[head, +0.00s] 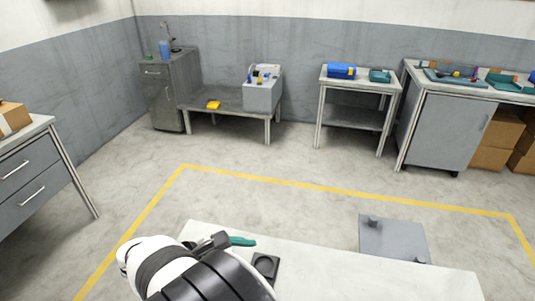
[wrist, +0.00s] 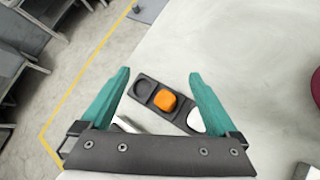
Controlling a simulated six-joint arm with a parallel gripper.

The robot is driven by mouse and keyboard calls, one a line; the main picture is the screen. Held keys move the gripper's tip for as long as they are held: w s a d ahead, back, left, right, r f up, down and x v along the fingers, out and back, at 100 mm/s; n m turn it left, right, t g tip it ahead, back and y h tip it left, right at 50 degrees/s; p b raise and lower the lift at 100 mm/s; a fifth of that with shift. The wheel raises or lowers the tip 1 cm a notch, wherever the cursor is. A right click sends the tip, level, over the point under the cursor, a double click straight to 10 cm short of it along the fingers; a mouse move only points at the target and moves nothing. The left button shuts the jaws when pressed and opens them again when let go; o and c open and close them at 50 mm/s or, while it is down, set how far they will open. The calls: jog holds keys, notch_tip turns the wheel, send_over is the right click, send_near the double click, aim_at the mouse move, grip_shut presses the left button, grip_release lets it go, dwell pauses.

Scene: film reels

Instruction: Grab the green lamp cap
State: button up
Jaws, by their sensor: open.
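I cannot make out a green lamp cap in either view. In the wrist view my gripper (wrist: 158,76) is open, its two teal fingers apart with nothing between the tips. A dark tray (wrist: 170,113) with a row of recesses lies on the white table below and between the fingers. An orange rounded cap (wrist: 165,101) sits in its middle recess. The recess at the upper left looks empty. A white piece (wrist: 197,122) at the other end is partly hidden by the right finger. In the head view my arm covers much of the tray (head: 265,267).
The white table (head: 350,275) is bare to the right of the tray in the head view. A dark red object (wrist: 290,80) lies at the wrist view's right edge. A silvery piece (wrist: 126,124) shows by the left finger. A grey block (head: 393,240) stands beyond the table's far edge.

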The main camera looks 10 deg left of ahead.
jog(key=s+a+f+n+t+y, duration=0.25)
jog(key=a+n, duration=0.35)
jog(key=a, duration=0.3)
jog(key=s+a+f+n+t+y, duration=0.25)
jog(key=a+f+n+t, duration=0.2)
jog(key=a, duration=0.45)
jog(key=shift+n+g, duration=0.3)
jog(key=shift+n, duration=0.25)
jog(key=x, duration=1.5)
jog(key=shift+s+d+f, duration=0.1)
jog(key=shift+d+f, duration=0.1)
jog(key=shift+f, duration=0.05)
jog(key=shift+r, duration=0.1)
jog(key=c, duration=1.5)
